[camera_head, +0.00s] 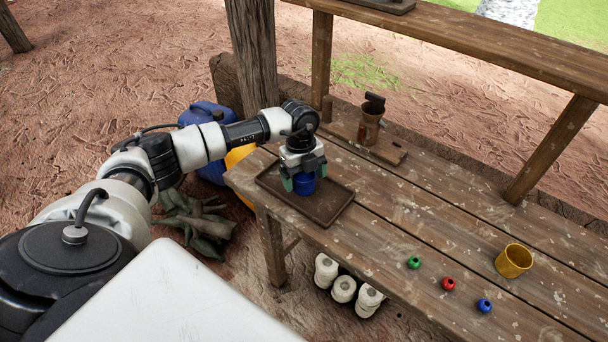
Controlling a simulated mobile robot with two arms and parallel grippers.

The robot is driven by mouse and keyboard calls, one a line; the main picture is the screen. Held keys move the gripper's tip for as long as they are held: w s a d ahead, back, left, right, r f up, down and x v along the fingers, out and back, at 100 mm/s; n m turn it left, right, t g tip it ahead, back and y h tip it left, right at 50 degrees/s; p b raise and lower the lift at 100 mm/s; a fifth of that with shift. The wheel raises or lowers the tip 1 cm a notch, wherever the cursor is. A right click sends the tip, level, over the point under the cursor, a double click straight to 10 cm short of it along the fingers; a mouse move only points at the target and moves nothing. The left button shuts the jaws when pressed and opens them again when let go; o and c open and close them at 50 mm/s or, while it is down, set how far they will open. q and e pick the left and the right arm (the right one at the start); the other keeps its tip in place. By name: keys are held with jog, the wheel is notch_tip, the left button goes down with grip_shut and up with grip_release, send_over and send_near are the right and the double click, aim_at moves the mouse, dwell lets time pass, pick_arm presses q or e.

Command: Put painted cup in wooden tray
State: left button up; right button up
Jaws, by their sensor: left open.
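A small blue cup (304,185), which looks like the painted cup, is at the dark wooden tray (328,208) on the near left end of the bench. It appears to stand upright on the tray floor, though its upper part is hidden by my gripper. My left gripper (304,176) points down over the tray, with its jaws open and its green-tipped fingers on either side of the cup. Whether a finger touches the cup I cannot tell. My right gripper is not in view.
A brown tool (370,122) on a board stands behind the tray. The bench middle (420,205) is clear. White jars (344,289) sit below.

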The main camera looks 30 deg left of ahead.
pick_arm(q)
jog(key=shift+r, duration=0.15)
notch_tip(320, 180, up, 12)
jog(key=a+b, duration=0.1)
jog(key=shift+w+a, duration=0.3)
jog(key=shift+w, duration=0.1)
dwell(0.3)
